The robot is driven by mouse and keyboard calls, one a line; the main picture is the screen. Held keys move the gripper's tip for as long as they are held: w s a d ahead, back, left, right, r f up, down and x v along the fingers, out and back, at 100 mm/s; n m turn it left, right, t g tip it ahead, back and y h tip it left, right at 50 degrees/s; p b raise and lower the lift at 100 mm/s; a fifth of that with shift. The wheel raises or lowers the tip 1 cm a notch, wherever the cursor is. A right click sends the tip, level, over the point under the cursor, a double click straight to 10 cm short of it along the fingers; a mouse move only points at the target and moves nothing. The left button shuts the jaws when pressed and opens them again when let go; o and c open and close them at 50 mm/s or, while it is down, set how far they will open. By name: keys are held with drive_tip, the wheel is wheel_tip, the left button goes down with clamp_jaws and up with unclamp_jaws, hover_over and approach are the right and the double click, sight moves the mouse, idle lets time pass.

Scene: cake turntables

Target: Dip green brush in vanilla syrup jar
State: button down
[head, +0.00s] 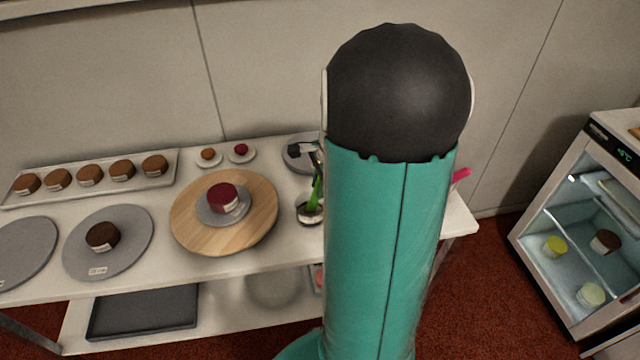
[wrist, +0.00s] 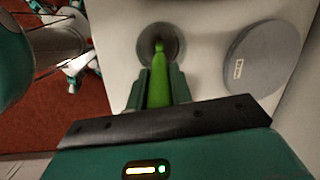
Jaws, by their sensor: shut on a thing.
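The green brush (wrist: 158,75) is between the fingers of my gripper (wrist: 158,88), which is shut on it. In the wrist view its far end overlaps a round, dark-rimmed jar (wrist: 146,40). In the head view the green brush (head: 317,190) is upright or slightly tilted, with its lower end at the small round jar (head: 309,216) near the table's front edge. I cannot tell how deep the tip is, or read any label on the jar. My arm hides much of the gripper and the table right of the jar in the head view.
A grey disc (wrist: 270,60) lies right of the jar in the wrist view. A wooden turntable (head: 185,225) holds a red cake (head: 222,197). Grey discs, a chocolate cake (head: 102,236) and a tray (head: 15,199) of small cakes are farther left. A lit fridge (head: 575,240) stands right.

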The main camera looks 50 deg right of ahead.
drive_tip(key=shift+r, duration=0.15)
drive_tip(key=shift+r, duration=3.2)
